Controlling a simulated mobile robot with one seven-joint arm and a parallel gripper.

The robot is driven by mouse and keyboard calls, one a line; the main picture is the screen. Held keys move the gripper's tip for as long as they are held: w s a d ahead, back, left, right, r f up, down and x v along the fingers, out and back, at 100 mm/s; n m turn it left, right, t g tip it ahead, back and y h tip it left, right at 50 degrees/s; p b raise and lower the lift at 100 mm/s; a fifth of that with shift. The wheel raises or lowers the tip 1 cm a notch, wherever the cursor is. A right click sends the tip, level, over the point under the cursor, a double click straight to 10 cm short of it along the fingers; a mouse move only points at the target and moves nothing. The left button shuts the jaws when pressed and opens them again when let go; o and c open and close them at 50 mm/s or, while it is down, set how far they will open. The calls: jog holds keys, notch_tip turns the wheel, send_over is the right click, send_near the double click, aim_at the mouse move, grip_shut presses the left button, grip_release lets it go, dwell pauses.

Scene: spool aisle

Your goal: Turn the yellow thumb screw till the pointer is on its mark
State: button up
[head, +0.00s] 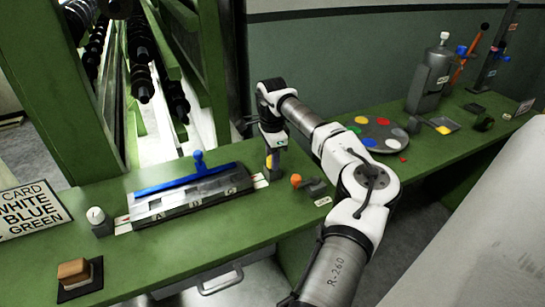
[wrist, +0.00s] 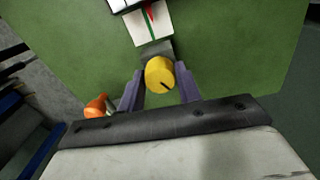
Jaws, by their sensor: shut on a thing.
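The yellow thumb screw (wrist: 160,72) is round, with a dark line on its face, and sits on a grey block in the wrist view. A bit of the yellow thumb screw (head: 268,161) also shows under my wrist in the head view. My gripper (wrist: 160,86) is shut on the screw, one finger on each side. Beyond the block, a white plate (wrist: 140,33) carries a green mark and a thin red pointer (wrist: 151,10). They lie close together; whether they line up is too small to tell. In the head view the plate (head: 261,181) is at the slotted fixture's right end.
The long grey fixture with a blue bar (head: 185,180) lies left of my gripper. An orange knob (head: 296,180) stands close on the right and shows in the wrist view (wrist: 96,105). A palette of coloured discs (head: 375,135) is farther right.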

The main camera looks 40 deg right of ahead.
jog(key=m, duration=1.1)
jog(key=shift+m+b, duration=0.3)
jog(key=shift+b, duration=0.1)
jog(key=m, duration=0.6)
jog(key=shift+b, duration=0.35)
jog(key=m, duration=0.5)
jog(key=shift+m, duration=0.3)
jog(key=shift+b, duration=0.3)
jog(key=o, duration=1)
